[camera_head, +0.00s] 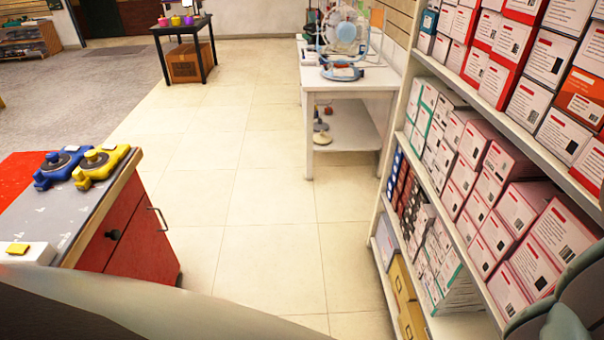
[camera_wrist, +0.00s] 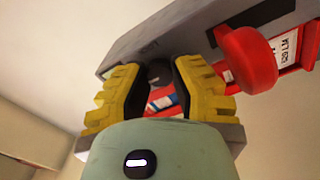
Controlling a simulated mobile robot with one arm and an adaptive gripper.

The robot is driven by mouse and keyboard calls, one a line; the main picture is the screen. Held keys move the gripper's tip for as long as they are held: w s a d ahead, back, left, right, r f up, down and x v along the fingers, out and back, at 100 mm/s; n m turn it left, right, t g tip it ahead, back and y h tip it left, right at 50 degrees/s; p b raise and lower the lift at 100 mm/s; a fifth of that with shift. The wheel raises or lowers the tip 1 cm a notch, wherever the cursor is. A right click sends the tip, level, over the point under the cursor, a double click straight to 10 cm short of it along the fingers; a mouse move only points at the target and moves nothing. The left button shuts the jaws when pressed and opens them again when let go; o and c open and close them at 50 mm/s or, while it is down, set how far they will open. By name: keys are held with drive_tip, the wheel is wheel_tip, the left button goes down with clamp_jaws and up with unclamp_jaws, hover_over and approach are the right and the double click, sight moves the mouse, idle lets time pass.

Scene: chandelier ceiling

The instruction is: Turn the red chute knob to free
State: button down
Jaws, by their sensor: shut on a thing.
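In the wrist view, my gripper (camera_wrist: 158,70) has yellow fingers with dark inner pads. The fingers stand on either side of a small dark round knob (camera_wrist: 158,74) on the face of a grey unit (camera_wrist: 150,38), and appear shut on it. A larger red knob (camera_wrist: 250,62) sticks out from the same unit, right of my right finger and outside the fingers. Whether that finger touches it I cannot tell. My gripper, the grey unit and the red knob are not seen in the head view.
In the head view, a tall shelf of boxes (camera_head: 475,170) stands close on the right. A red cabinet (camera_head: 130,225) with blue (camera_head: 58,168) and yellow (camera_head: 100,162) devices on top is at the left. A white table (camera_head: 345,85) stands farther back. Tiled floor between is clear.

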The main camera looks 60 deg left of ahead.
idle(0.5)
drive_tip(key=c, duration=0.7)
unclamp_jaws()
drive_tip(key=shift+w, duration=0.1)
drive_tip(key=shift+c, duration=0.2)
drive_tip(key=v, duration=1.2)
